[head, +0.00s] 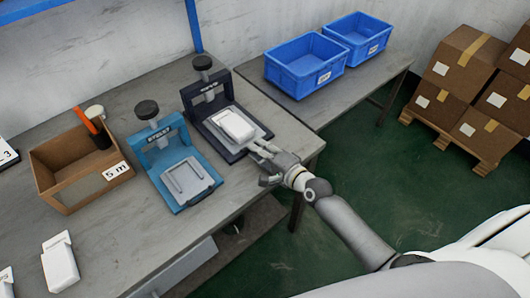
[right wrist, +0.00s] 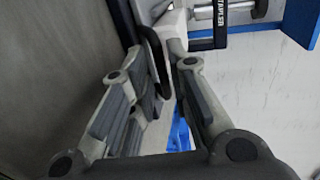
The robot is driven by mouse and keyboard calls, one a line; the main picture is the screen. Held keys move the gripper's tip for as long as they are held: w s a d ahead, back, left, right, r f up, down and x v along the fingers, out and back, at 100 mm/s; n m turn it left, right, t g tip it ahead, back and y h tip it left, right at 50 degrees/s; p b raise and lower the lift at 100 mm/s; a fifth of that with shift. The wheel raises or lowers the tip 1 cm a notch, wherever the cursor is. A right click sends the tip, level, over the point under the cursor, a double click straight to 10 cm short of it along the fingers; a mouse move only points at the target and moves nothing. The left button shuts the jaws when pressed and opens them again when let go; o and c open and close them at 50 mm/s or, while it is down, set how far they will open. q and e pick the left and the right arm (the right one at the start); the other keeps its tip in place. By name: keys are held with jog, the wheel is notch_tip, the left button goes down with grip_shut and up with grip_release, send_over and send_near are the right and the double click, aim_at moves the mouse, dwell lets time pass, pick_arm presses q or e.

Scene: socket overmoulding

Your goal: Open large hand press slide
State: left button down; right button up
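The dark navy hand press (head: 205,98) stands on the workbench with a black knob on top. A white block (head: 233,125) lies on its light slide plate (head: 250,135). A smaller blue hand press (head: 160,150) stands to its left with its grey plate bare. My right gripper (head: 256,147) is at the front right edge of the dark press's plate. In the right wrist view, its fingertips (right wrist: 168,48) are close together beside a white part (right wrist: 171,24). Whether they clamp anything is unclear. My left gripper is not in view.
A cardboard box (head: 70,178) with tools stands left of the presses. White parts (head: 60,263) lie on the bench (head: 120,235) at the front left. Two blue bins (head: 303,68) sit on a back table. Stacked cartons (head: 460,65) stand at right. The green floor is clear.

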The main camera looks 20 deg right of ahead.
jog(key=v, duration=1.2)
dwell(0.3)
jog(key=s+d+f+n+g+h, duration=0.1)
jog(key=s+d+f+n+g, duration=0.15)
jog(key=f, duration=0.75)
jog(key=s+d+f+n+g+h, duration=0.15)
jog(key=s+f, duration=0.25)
jog(key=f, duration=0.6)
jog(key=s+d+f+n+g+h, duration=0.1)
jog(key=s+f+n+g+h, duration=0.15)
jog(key=f, duration=0.65)
jog(key=s+a+f+n+g, duration=0.1)
jog(key=s+f+n+g, duration=0.1)
jog(key=s+f, duration=0.4)
jog(key=s+a+f+n+g, duration=0.1)
jog(key=s+f+n, duration=0.4)
jog(key=s, duration=0.7)
jog(key=s+a+f+n+g, duration=0.1)
jog(key=s+f+n+g, duration=0.2)
jog(key=s+f, duration=0.4)
jog(key=s+g, duration=0.1)
jog(key=s, duration=0.1)
jog(key=shift+s, duration=0.35)
